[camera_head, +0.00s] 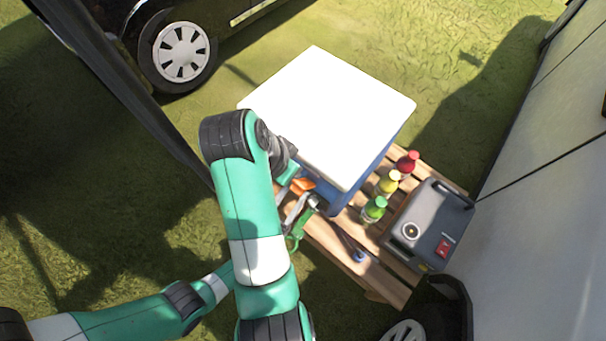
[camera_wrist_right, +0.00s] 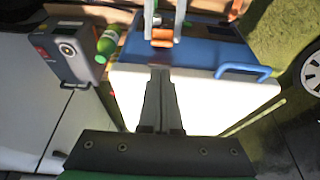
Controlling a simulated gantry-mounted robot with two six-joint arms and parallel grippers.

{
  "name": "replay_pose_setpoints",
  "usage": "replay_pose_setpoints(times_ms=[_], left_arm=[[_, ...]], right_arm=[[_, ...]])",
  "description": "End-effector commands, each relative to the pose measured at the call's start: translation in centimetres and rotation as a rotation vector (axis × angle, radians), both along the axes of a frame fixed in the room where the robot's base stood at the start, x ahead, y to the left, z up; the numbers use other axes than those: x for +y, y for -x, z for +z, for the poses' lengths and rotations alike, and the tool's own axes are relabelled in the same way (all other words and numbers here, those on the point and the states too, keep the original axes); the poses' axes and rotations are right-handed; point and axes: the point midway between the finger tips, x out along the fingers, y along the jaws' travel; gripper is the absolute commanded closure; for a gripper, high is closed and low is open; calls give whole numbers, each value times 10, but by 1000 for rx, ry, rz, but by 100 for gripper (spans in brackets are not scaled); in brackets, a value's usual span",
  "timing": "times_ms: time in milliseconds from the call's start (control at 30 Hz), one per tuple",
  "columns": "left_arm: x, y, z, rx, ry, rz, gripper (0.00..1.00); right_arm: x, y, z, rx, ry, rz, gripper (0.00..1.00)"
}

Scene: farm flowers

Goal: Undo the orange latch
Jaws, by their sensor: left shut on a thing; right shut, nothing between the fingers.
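A cooler box with a white lid (camera_head: 325,115) and a blue body (camera_head: 345,197) stands on the pallet. The orange latch (camera_head: 303,184) is at its near side, by the front corner. It also shows at the top of the right wrist view (camera_wrist_right: 162,38), between two pale prongs that look like my left fingers. My left gripper (camera_head: 298,203) is at the latch and shut on it, though my arm partly hides the contact. My right gripper (camera_wrist_right: 160,75) is shut and empty. Its dark fingers point toward the latch, over the white lid.
Red (camera_head: 407,162), yellow (camera_head: 388,183) and green (camera_head: 374,208) bottles stand right of the cooler. A grey box with a red switch (camera_head: 428,225) is beside them. A blue handle (camera_wrist_right: 243,72) projects from the cooler. The wooden pallet (camera_head: 335,245) has some free room in front; grass surrounds it.

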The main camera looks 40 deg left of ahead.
Motion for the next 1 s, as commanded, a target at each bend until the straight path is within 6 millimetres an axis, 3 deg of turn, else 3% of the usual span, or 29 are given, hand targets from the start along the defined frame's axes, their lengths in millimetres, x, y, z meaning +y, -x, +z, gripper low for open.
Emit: replay_pose_setpoints(times_ms=[300, 500, 1000], left_arm=[[0, 0, 1, -4, 0, 0, 100], [0, 0, 1, -4, 0, 0, 100], [0, 0, 1, -4, 0, 0, 100]], right_arm=[[-2, -21, -56, 2, 3, -3, 100], [-2, -31, -78, 0, 0, -4, 100], [-1, -31, -85, -20, -1, -1, 100]])
